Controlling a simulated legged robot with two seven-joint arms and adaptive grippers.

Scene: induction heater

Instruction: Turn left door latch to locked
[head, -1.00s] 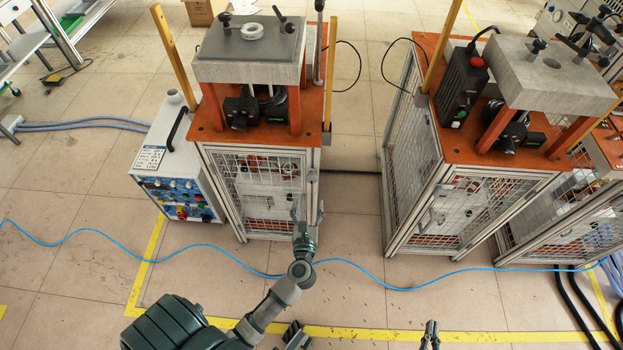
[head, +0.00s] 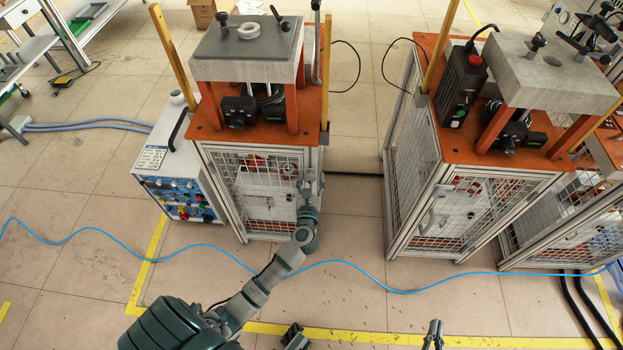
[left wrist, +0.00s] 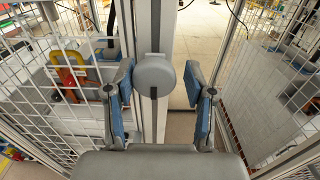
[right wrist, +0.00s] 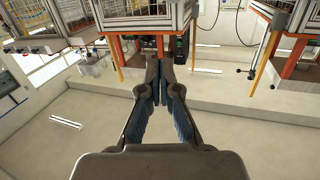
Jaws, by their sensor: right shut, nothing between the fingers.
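The left cabinet's mesh door (head: 262,190) is on the front of the left machine. In the left wrist view a rounded grey latch (left wrist: 153,72) sits on the metal post at the door's edge. My left gripper (head: 310,182) is at the right edge of that door. In the left wrist view its open fingers (left wrist: 163,100) stand on both sides of the latch, the left one nearer to it. In the head view the gripper largely hides the latch. My right gripper (head: 432,330) is shut and empty, low in the head view; its fingertips meet in the right wrist view (right wrist: 160,72).
A second caged machine (head: 470,205) stands to the right, with a floor gap between the two. A control box (head: 180,170) stands left of the left machine. A blue cable (head: 380,288) crosses the floor in front.

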